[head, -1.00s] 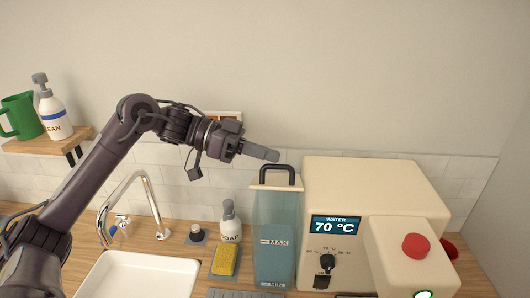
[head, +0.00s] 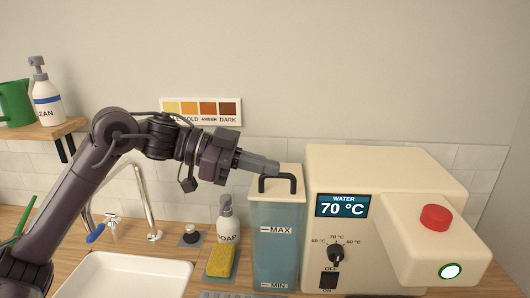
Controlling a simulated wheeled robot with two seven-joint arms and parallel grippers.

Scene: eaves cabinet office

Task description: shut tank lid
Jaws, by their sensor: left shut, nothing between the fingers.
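The water tank (head: 275,235) is a tall blue-tinted clear container with MAX and MIN marks, standing against the left side of the cream machine (head: 380,180). Its pale lid (head: 285,172) carries a dark handle (head: 278,180) and appears to lie over the tank top; whether it is fully seated I cannot tell. My left gripper (head: 270,168) is shut and empty. Its fingertips are at the lid, just behind or above the handle; contact is unclear. My right gripper is not in view.
A soap bottle (head: 227,220) and a yellow sponge (head: 220,261) stand left of the tank. A white sink (head: 135,275) with a chrome tap (head: 150,205) lies further left. A colour chart (head: 205,110) hangs on the wall. The machine has a red button (head: 435,217).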

